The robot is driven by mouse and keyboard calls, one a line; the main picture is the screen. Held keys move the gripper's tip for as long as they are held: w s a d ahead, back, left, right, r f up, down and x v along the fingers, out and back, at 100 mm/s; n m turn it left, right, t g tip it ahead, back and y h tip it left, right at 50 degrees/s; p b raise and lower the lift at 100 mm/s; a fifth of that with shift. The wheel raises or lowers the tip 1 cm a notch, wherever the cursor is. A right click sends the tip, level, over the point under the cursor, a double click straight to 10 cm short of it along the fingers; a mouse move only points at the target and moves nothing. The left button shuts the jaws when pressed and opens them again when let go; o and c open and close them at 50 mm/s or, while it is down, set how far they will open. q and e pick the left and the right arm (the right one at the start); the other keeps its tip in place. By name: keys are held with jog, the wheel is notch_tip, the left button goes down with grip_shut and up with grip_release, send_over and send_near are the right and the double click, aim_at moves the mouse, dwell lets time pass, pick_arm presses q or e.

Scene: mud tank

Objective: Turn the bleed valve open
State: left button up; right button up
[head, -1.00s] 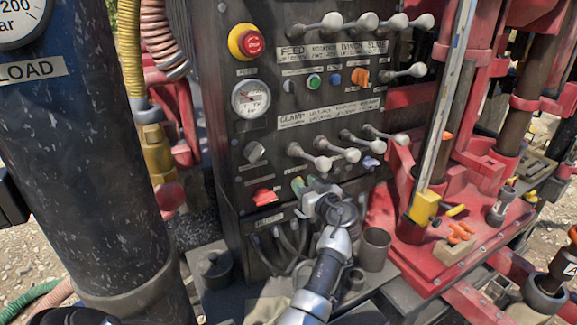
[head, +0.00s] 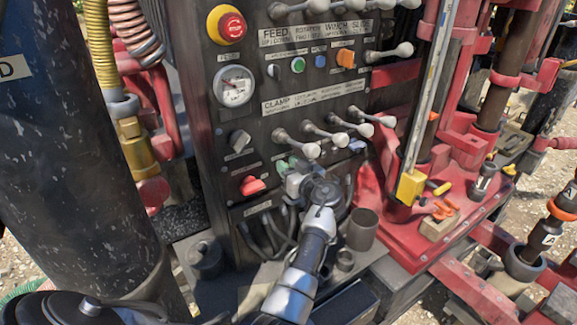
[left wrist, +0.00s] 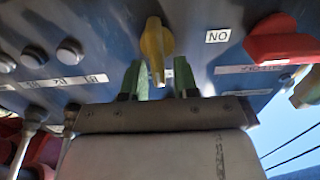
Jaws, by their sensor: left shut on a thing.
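The bleed valve's yellow handle (left wrist: 155,45) sits on the panel in the left wrist view, its lever pointing down the picture. My left gripper (left wrist: 162,82) has its two green fingertips on either side of the lever's end and is shut on it. In the head view my left gripper (head: 286,168) is at the lower front of the dark panel (head: 226,133), just right of a red handle (head: 252,185). The yellow handle is hidden there behind the gripper. My right gripper is in neither view now.
Levers with pale knobs (head: 312,150) stick out just above the gripper. Black hoses (head: 262,240) hang below it, and an open metal cup (head: 362,229) stands to its right. The red handle (left wrist: 285,42) is close by in the wrist view.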

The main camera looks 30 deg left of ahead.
pick_arm(q)
jog(key=shift+w+f+m+b, duration=0.15)
jog(key=shift+f+m+b, duration=0.05)
jog(key=shift+m+b, duration=0.6)
jog(key=shift+w+d+m+b, duration=0.1)
jog(key=shift+w+m+b, duration=0.15)
jog(key=shift+m+b, duration=0.9)
jog(key=m+b, duration=0.1)
jog(key=m, duration=0.2)
jog(key=shift+w+d+f+m+b, duration=0.15)
jog(key=shift+w+m+b, duration=0.1)
jog(key=shift+w+b, duration=0.1)
jog(key=shift+w+d+f+m, duration=0.15)
jog(key=shift+f+m, duration=0.1)
jog(key=shift+m, duration=1.2)
jog(key=shift+w+a+f+m, duration=0.1)
jog(key=shift+w+f+m, duration=0.1)
jog(key=shift+m, duration=1.3)
jog(key=shift+w+d+f+m, duration=0.1)
jog(key=shift+f+m, duration=0.15)
jog(key=shift+m, duration=1.2)
jog(key=shift+p, duration=0.3)
